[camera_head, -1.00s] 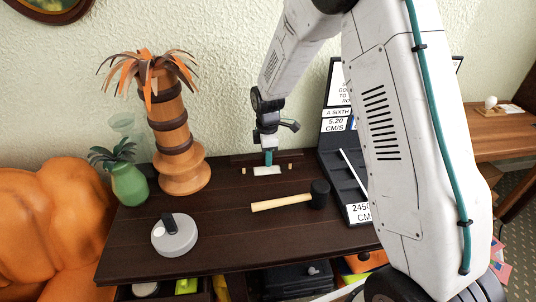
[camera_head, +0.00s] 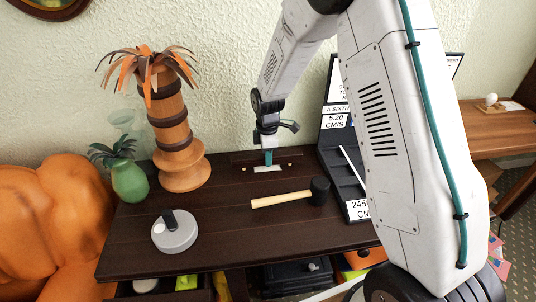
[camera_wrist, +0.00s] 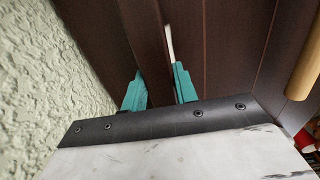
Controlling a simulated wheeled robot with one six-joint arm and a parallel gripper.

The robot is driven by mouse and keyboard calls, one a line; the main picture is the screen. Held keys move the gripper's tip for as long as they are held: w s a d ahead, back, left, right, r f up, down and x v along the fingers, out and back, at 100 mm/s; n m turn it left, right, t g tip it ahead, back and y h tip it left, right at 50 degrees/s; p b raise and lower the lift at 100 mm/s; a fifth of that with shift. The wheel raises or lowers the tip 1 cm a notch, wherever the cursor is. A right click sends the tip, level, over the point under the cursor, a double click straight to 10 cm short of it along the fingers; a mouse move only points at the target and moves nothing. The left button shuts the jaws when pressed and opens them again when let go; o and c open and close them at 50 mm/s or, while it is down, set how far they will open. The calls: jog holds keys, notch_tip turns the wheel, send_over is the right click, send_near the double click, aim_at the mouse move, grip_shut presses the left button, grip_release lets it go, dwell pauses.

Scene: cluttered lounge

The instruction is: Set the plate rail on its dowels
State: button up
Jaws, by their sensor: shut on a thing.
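The plate rail (camera_head: 291,156) is a dark brown wooden bar near the back edge of the dark table, close to the wall. My gripper (camera_head: 268,157) points down with its teal fingertips closed on the middle of the rail. In the wrist view my gripper (camera_wrist: 159,88) has one finger on each side of the rail (camera_wrist: 146,45). Small pale dowel spots (camera_head: 290,165) show low at the rail's front, right of the gripper, with another faint one to the left. I cannot tell whether the rail is seated on them.
A white patch (camera_head: 267,169) lies just in front of the rail. A mallet (camera_head: 285,200), a grey round object (camera_head: 174,232), a palm-shaped wooden tower (camera_head: 180,150) and a green vase (camera_head: 129,182) stand around. A dark tray with signs (camera_head: 340,170) is at right.

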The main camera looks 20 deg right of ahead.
jog(key=shift+f, duration=0.6)
jog(key=o, duration=1.1)
notch_tip(320, 180, up, 8)
jog(key=shift+f, duration=0.1)
